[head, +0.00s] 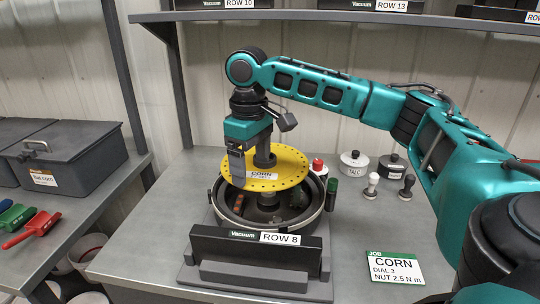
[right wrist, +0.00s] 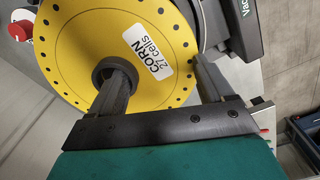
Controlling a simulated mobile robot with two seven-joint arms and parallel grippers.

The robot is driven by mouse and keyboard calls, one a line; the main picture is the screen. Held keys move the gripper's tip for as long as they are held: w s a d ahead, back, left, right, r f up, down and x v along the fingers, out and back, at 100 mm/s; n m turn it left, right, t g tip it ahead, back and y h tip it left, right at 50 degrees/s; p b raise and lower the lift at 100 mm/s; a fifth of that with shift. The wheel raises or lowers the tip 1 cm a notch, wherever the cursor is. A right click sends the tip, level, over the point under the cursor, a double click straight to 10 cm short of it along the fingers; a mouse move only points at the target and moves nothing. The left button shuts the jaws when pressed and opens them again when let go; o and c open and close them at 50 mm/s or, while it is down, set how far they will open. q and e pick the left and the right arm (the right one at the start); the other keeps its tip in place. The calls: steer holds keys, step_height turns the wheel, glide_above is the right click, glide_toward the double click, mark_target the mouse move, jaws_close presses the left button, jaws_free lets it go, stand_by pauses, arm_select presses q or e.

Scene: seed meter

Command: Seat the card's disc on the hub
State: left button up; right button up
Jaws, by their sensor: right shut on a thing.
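The yellow corn disc (head: 290,178), with a ring of small holes and a white "CORN 27 cells" label, is held over the round open meter housing (head: 323,207). My right gripper (head: 250,165) is shut on the disc; in the right wrist view one finger lies at the disc's (right wrist: 80,45) dark central collar and the other by its rim. A dark hub (head: 268,199) shows inside the housing below the disc, which appears raised above it. The job card (head: 394,266) reads CORN, DIAL 3, NUT 2.5 N m. My left gripper is out of view.
The ROW 8 front bar (head: 250,262) stands before the housing. Scoops (head: 33,230) and a grey bin (head: 75,160) sit on the left bench.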

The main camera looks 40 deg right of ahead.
mark_target(255, 173)
steer(key=shift+d+f, duration=0.1)
steer(key=shift+d, duration=0.4)
steer(key=shift+f, duration=2.15)
steer(key=shift+f, duration=0.55)
